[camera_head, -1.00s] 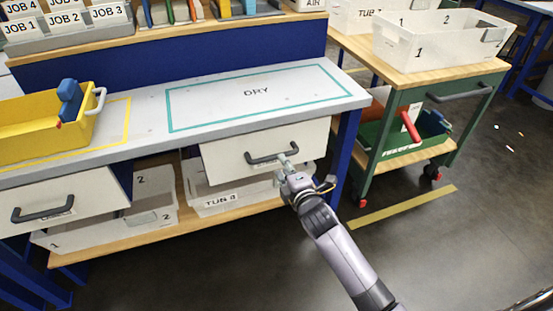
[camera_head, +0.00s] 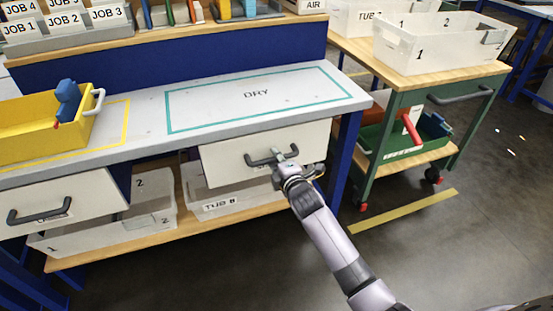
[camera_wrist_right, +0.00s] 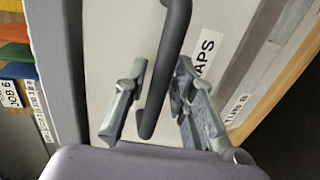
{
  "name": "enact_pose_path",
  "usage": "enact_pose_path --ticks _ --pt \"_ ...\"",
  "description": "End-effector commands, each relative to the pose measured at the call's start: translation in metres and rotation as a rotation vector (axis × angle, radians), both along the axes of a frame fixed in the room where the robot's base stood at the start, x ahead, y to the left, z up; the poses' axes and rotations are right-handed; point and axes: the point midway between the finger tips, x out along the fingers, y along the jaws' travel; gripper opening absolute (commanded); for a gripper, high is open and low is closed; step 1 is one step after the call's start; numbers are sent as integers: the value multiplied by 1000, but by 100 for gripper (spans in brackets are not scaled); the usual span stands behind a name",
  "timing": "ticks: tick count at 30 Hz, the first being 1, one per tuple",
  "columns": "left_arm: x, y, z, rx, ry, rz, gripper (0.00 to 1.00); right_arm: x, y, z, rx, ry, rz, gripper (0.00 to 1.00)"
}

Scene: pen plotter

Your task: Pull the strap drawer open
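The strap drawer (camera_head: 225,165) is a white front under the DRY bench top in the head view, close under the bench edge. Its dark bar handle (camera_head: 262,161) also shows in the right wrist view (camera_wrist_right: 172,45), beside a label of which "APS" is readable. My right gripper (camera_head: 284,160) is at the handle's right part. In the right wrist view the gripper (camera_wrist_right: 156,100) is open, one finger on each side of the bar, with gaps visible between fingers and bar. My left gripper is not in view.
A second drawer (camera_head: 60,203) with a dark handle is at the left. White tubs stand on the wooden shelf (camera_head: 165,232) below. A yellow tote (camera_head: 45,135) sits on the bench. A green cart (camera_head: 420,95) stands at the right. The floor in front is clear.

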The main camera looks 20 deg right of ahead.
Motion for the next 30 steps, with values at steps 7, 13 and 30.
enact_pose_path --ticks 7,13,30 --pt "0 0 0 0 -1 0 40 0 0 0 0 0 0 5" --pt "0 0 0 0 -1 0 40 0 0 0 0 1 0 0" --pt "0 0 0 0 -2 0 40 -1 0 -1 -1 2 0 0"
